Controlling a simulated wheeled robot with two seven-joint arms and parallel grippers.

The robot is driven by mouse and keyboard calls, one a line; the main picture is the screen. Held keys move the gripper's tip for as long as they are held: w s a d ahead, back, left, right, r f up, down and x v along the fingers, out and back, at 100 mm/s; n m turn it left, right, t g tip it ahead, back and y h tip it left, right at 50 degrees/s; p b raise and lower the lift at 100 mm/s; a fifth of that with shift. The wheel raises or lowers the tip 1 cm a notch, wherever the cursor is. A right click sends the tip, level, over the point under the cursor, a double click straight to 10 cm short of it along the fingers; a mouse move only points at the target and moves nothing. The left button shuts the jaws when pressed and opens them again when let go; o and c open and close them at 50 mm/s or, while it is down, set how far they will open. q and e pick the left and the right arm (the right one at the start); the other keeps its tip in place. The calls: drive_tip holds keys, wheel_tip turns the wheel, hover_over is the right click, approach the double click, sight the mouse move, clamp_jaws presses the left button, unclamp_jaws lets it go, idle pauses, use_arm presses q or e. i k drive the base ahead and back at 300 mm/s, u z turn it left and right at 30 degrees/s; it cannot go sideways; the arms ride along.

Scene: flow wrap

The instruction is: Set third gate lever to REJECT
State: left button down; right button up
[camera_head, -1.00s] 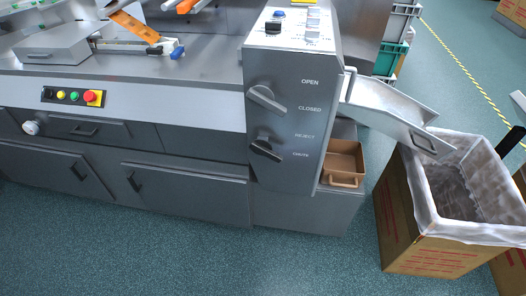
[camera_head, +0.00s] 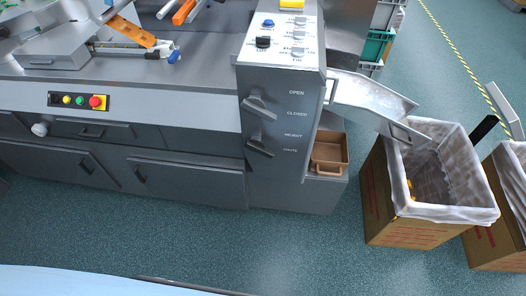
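Two dark grey levers stand out from the front of a grey control cabinet (camera_head: 277,178). The upper lever (camera_head: 259,107) sits beside the labels OPEN and CLOSED. The lower lever (camera_head: 260,147) sits beside the label REJECT (camera_head: 293,135) and a second, less legible label below it. Both levers tilt, with their right ends lower. I cannot tell which one the task calls the third gate lever. Neither of my grippers is in view, and nothing touches the levers.
A metal chute (camera_head: 372,100) runs from the cabinet's right side to a lined cardboard bin (camera_head: 405,232). A brown tray (camera_head: 329,153) stands beside the cabinet. A button panel (camera_head: 78,101) is on the counter front at left. The floor (camera_head: 200,235) before the cabinets is clear.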

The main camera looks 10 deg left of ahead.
sight(253, 145)
drive_tip(key=k, duration=1.35)
drive_tip(key=z, duration=0.35)
drive_tip(key=i, duration=1.65)
drive_tip(key=u, duration=0.4)
